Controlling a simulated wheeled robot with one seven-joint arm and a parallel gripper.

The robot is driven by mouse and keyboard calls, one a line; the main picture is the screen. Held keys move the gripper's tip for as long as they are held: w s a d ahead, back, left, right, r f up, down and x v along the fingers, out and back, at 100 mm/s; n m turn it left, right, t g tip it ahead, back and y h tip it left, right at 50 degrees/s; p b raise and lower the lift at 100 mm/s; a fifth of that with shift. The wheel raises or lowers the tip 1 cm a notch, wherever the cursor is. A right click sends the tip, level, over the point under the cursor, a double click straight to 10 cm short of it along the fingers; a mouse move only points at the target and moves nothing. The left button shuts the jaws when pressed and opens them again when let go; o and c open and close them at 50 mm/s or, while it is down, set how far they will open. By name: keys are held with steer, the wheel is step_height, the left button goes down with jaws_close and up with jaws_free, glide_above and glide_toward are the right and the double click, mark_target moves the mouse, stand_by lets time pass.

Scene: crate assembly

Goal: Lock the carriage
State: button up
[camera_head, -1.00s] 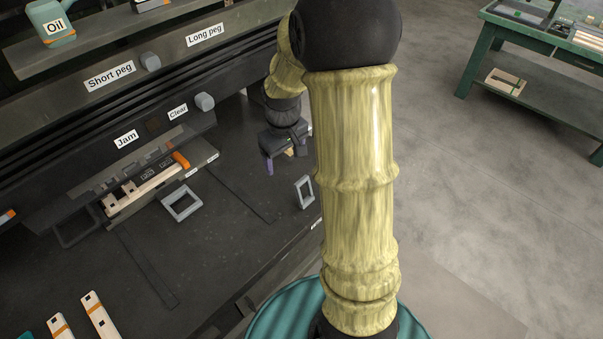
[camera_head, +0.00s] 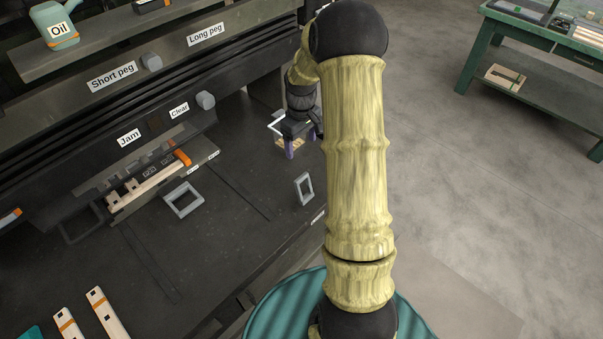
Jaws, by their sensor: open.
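My gripper (camera_head: 300,146) hangs over the far right part of the dark bench, its purple fingers pointing down. It is open. A small wooden piece (camera_head: 283,143) and a pale grey frame handle (camera_head: 272,126) show right beside and behind it; I cannot tell whether the fingers touch them. A low carriage-like tray (camera_head: 200,161) with small labels sits under the machine's front. It carries a pale wooden piece (camera_head: 150,187) with an orange end. I cannot tell for sure which part is the carriage or its lock.
The machine front has knobs (camera_head: 205,100) and the labels Jam, Clear, Short peg and Long peg. Two grey frames, one lying (camera_head: 184,200) and one near the bench edge (camera_head: 304,189), are on the bench. Wooden bars (camera_head: 107,314) lie front left. An oil can (camera_head: 57,27) stands above.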

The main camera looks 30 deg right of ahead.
mark_target(301, 177)
step_height(301, 177, down, 15)
steer(key=shift+r+p, duration=0.1)
steer(key=shift+p, duration=1.15)
steer(key=shift+c, duration=0.3)
steer(key=c, duration=1.3)
